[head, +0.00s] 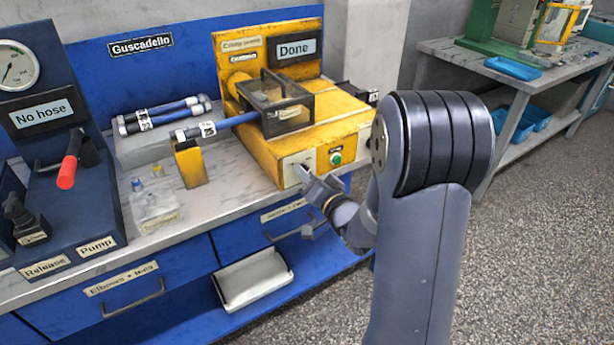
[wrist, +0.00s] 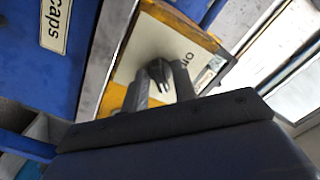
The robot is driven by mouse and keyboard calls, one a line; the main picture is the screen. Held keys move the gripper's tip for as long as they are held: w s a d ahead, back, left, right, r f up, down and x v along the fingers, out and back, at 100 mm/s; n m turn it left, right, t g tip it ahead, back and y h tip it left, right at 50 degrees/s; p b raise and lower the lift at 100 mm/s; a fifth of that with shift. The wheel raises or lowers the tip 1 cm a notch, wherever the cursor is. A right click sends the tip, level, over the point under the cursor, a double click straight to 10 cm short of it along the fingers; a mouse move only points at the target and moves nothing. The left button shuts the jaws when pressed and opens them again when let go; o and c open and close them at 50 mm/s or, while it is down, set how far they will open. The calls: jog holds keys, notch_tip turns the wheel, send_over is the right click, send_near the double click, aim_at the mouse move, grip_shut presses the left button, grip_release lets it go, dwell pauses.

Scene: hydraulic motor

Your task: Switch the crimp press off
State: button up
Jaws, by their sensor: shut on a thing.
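The yellow crimp press (head: 350,120) stands on the workbench, and its display (head: 295,51) reads "Done". A green button (head: 336,156) sits on its front face. My gripper (head: 300,171) is at the left part of that front face. In the wrist view, my gripper (wrist: 160,86) is shut on a small dark switch knob (wrist: 158,69). The knob stands out from a pale plate (wrist: 150,50) with lettering that seems to read "on". The fingers hide part of the knob, so its exact position cannot be told.
A blue hose (head: 235,122) runs into the press's guarded opening. A yellow block (head: 190,163) stands left of the press. The hose pump panel (head: 60,215) is farther left. Blue drawers (head: 160,285) lie below the bench edge. Open floor (head: 530,220) is at right.

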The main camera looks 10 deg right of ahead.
jog(key=shift+f, duration=0.1)
jog(key=shift+n+b, duration=7.6)
jog(key=shift+n, duration=1.2)
jog(key=o, duration=0.7)
jog(key=shift+c, duration=0.2)
